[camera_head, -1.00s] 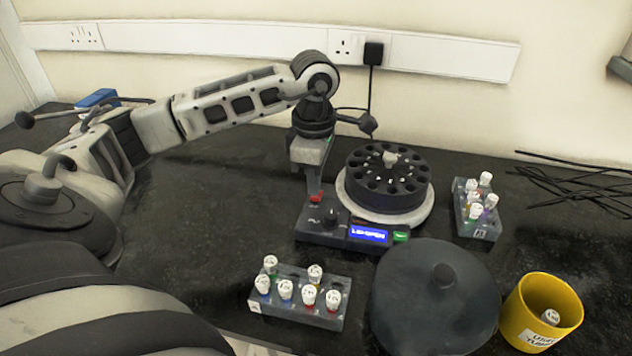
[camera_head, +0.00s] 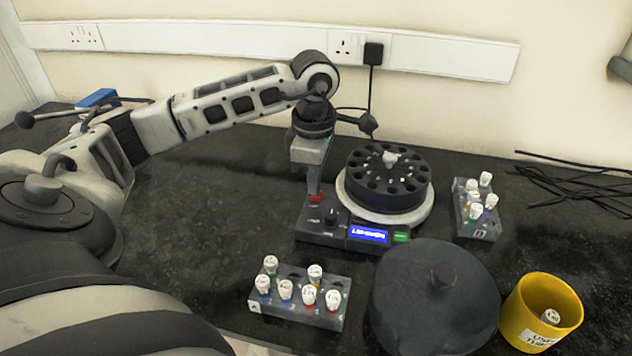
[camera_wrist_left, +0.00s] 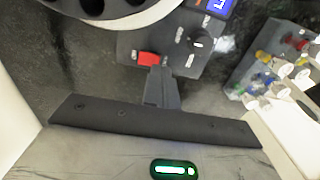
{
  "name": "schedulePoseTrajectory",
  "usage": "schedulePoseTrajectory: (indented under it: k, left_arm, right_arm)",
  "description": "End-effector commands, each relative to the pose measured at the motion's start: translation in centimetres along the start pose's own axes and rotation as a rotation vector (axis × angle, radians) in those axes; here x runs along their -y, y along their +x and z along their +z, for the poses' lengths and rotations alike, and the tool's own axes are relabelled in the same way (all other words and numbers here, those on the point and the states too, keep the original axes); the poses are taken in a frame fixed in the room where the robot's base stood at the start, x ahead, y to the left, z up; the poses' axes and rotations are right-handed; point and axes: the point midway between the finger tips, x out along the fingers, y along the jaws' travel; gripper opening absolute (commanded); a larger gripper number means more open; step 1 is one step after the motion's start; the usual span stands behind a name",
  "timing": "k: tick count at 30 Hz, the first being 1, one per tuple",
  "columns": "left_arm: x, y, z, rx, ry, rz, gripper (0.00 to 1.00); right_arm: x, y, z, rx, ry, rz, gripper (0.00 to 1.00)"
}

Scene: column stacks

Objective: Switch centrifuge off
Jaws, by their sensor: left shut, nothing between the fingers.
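The centrifuge has a dark control panel (camera_head: 338,228) with a lit blue display (camera_head: 369,235), a green button (camera_head: 401,236) and a black knob (camera_head: 331,216). Its round black rotor (camera_head: 388,182) is uncovered. A red switch (camera_head: 316,198) is at the panel's back left corner; it also shows in the left wrist view (camera_wrist_left: 149,59). My left gripper (camera_head: 314,190) is shut and empty, pointing down with its tips at the red switch. In the left wrist view the closed fingertips (camera_wrist_left: 155,71) overlap the switch's edge; I cannot tell whether they press it. My right gripper is not in view.
A round dark lid (camera_head: 420,300) lies in front of the centrifuge. A tube rack (camera_head: 328,318) stands in front left and another (camera_head: 480,228) at right, both with capped tubes. A yellow cup (camera_head: 520,315) is at front right. Black cables (camera_head: 575,180) lie at far right.

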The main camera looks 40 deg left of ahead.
Motion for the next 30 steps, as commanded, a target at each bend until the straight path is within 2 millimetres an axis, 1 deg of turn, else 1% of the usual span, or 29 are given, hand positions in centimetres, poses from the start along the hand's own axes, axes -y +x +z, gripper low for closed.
schedulePoseTrajectory:
  k: [30]
  left_arm:
    - [0.0, 1.3, 0.0, 0.0, 0.0, 0.0, 0.0]
  right_arm:
    - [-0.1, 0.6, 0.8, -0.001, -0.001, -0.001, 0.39]
